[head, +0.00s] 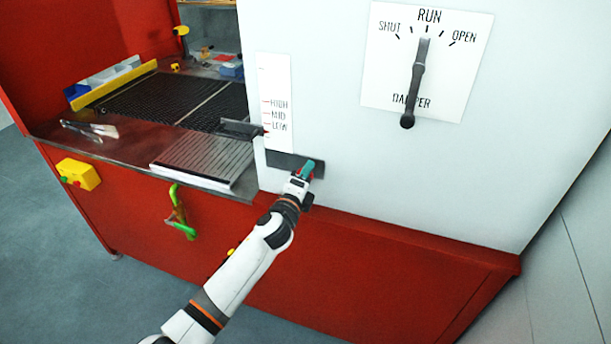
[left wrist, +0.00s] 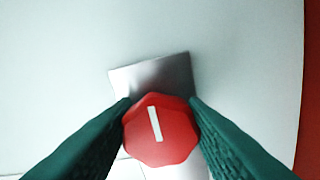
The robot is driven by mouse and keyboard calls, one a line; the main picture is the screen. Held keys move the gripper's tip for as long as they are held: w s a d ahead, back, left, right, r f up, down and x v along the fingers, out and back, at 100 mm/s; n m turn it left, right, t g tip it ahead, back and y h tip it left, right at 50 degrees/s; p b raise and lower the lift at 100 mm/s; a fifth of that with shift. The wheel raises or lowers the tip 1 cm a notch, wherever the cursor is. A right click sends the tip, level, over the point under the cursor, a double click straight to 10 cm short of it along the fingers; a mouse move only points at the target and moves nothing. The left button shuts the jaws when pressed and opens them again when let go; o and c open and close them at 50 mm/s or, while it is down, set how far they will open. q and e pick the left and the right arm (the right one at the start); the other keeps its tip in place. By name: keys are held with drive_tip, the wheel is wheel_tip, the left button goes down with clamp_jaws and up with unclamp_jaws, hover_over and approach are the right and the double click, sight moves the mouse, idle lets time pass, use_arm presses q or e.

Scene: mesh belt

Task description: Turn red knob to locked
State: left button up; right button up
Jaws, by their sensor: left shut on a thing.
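The red knob (left wrist: 160,140) is eight-sided with a white bar on its face. It shows in the left wrist view in front of a grey metal plate (left wrist: 160,76). The white bar stands nearly upright in that view, leaning slightly. My left gripper (head: 307,170) is at the dark plate (head: 284,160) low on the white panel. Its green fingers lie against both sides of the knob and are shut on it. In the head view the gripper hides the knob. I see no locked marking. My right gripper is not in view.
The white panel (head: 330,110) carries a HIGH/MID/LOW scale (head: 275,90) and a damper lever (head: 416,80) pointing up near RUN. To the left are a dark mesh belt (head: 170,98), a yellow box with buttons (head: 78,174) and a green handle (head: 176,212). Red housing lies below.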

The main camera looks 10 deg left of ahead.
use_arm(q)
drive_tip(key=shift+f, duration=0.1)
drive_tip(key=o, duration=1)
drive_tip(key=s, duration=0.4)
drive_tip(key=s+a+b, duration=0.1)
drive_tip(key=s, duration=0.7)
drive_tip(key=shift+a, duration=0.2)
